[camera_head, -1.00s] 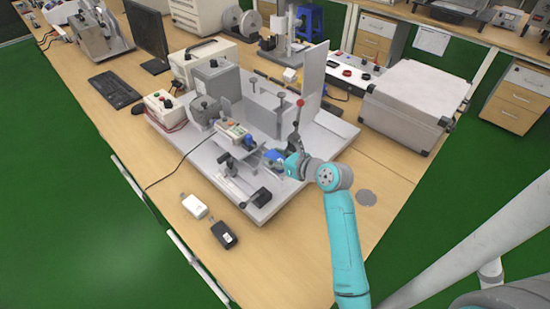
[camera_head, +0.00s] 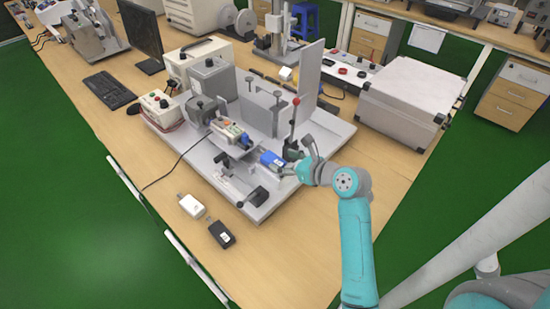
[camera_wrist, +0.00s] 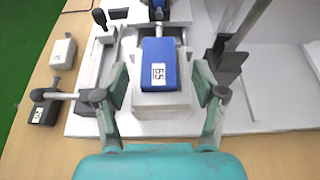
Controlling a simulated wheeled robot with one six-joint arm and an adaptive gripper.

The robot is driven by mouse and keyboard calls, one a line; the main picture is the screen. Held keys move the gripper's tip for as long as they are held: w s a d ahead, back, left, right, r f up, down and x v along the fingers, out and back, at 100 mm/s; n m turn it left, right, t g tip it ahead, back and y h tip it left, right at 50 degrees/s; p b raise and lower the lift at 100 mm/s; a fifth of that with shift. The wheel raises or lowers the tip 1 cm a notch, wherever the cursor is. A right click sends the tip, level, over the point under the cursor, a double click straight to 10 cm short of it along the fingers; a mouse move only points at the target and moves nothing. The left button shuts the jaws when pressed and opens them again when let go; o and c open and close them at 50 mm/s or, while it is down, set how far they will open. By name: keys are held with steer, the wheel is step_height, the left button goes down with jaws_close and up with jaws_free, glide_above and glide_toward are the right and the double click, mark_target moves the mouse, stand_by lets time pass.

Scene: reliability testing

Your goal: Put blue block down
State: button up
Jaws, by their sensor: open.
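The blue block (camera_head: 271,159) rests on the grey metal fixture of the test rig. In the wrist view the blue block (camera_wrist: 159,64) lies on a grey support block (camera_wrist: 160,99), with a white label marked 65 facing up. My gripper (camera_head: 287,167) is just to the right of the block in the head view. In the wrist view my gripper (camera_wrist: 161,92) is open, with one finger on each side of the support and a gap to the blue block. A metal rod end stands just beyond the block.
A white adapter (camera_head: 191,206) and a black adapter (camera_head: 221,234) lie on the table in front. A grey case (camera_head: 408,95) stands to the right.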

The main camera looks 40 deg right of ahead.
steer(key=v, duration=0.6)
